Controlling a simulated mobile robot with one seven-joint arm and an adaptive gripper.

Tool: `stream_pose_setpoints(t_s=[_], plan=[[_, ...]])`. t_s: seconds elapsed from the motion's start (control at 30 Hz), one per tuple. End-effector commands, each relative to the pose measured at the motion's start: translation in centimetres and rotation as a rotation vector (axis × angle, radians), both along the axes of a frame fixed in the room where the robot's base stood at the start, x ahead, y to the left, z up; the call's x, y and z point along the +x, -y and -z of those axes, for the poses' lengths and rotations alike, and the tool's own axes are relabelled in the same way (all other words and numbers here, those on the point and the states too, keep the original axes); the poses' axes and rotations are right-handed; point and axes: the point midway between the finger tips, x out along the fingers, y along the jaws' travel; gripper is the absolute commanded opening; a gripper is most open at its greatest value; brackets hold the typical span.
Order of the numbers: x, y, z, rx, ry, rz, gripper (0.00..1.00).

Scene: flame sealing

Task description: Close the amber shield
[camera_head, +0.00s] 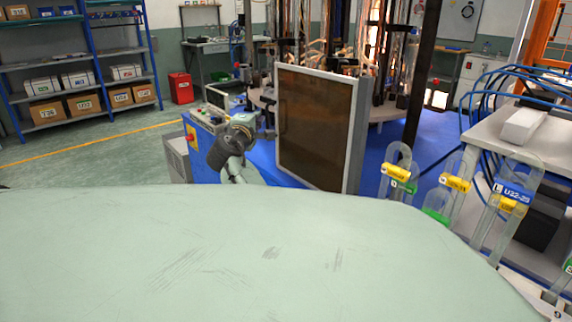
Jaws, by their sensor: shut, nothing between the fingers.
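The amber shield (312,125) is a tall dark amber-brown panel in a pale frame. It stands upright near the middle of the view, turned at a slant. Glass tubes and glowing parts of a machine show behind and to the right of the shield. I cannot tell how far open the shield is.
A rack of clear tubes with yellow, green and blue labels (456,183) stands at the right, beside a bench (550,135) with blue hoses. Blue shelves (80,65) and a red bin (181,88) are far left. Open floor lies left.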

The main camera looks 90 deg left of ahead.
Motion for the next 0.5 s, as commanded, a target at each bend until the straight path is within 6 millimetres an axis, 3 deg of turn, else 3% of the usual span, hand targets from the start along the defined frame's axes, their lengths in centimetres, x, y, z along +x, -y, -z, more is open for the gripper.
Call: stream_pose_setpoints(t_s=[0.5], plan=[[0.35,-0.47,-0.05,0.001,0.001,-0.003,0.0]])
